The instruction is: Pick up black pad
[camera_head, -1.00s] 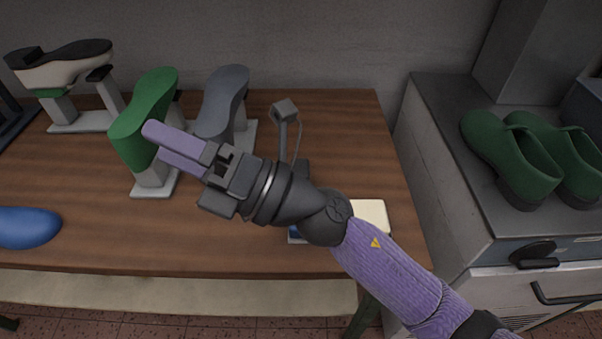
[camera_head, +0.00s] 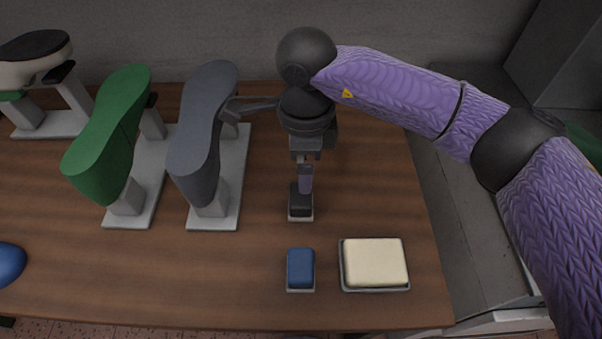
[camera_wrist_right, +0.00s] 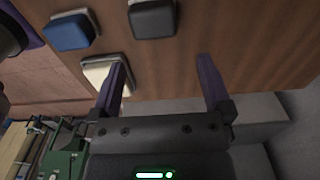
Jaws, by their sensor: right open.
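The black pad (camera_head: 300,204) is a small dark block on a light base, on the wooden table right of the grey last. In the right wrist view the black pad (camera_wrist_right: 152,18) lies beyond the fingertips, not between them. My right gripper (camera_head: 305,184) points down and overlaps the pad's far part in the head view. In the right wrist view its two purple fingers (camera_wrist_right: 160,62) are apart with nothing between them. My left gripper is not in view.
A blue pad (camera_head: 300,267) and a cream pad on a tray (camera_head: 375,264) lie nearer the front edge. A grey last (camera_head: 201,130) and a green last (camera_head: 110,135) stand to the left. The table (camera_head: 250,275) is clear around the black pad.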

